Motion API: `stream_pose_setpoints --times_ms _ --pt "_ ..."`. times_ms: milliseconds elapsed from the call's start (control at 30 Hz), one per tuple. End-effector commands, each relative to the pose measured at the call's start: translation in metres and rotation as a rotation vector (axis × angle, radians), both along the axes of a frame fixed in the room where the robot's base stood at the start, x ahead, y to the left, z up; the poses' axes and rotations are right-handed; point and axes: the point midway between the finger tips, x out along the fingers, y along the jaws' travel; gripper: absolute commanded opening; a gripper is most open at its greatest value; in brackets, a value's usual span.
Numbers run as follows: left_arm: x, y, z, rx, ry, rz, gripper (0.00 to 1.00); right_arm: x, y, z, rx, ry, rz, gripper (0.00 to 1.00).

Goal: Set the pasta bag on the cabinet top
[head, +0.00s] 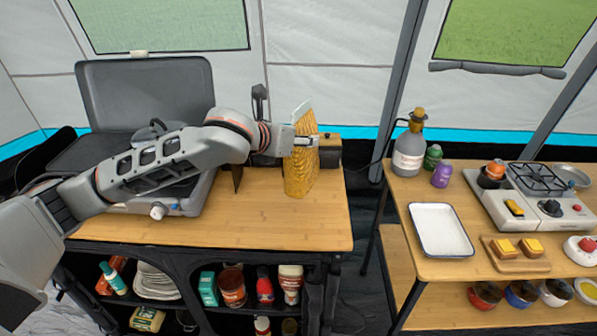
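The pasta bag (298,178), yellow with a clear top, is upright at the right part of the wooden cabinet top (285,222). My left gripper (305,142) comes in from the left and is at the upper part of the bag, with its fingers shut around it. The bag's lower end appears at or just above the wood; I cannot tell whether it touches. My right gripper is not in view.
A grey camp stove (145,85) with its lid up fills the cabinet's left side. A dark box (330,152) stands behind the bag. The front right of the top is clear. A second table with a white tray (440,230) and a grey bottle (408,150) stands at right.

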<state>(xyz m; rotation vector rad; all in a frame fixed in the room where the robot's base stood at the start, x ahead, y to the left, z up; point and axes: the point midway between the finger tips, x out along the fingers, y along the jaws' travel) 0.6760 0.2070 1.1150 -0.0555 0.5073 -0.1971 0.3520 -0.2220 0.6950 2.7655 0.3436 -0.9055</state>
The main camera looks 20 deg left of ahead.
Motion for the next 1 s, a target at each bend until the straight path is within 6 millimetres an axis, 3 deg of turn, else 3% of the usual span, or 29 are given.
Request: stream_pose_setpoints --times_ms 200,433,633,1000 --pt "0.000 0.000 -0.040 -0.002 -0.001 0.000 0.00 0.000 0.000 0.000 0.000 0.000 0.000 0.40" --pt "0.001 0.000 -0.056 -0.001 -0.003 0.000 0.00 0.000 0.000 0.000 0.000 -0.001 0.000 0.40" --pt "0.000 0.000 -0.084 -0.001 -0.001 0.001 0.00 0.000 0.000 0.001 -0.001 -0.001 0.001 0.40" --pt "0.001 0.000 -0.093 -0.001 -0.005 0.000 0.00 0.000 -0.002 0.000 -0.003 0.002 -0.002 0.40"
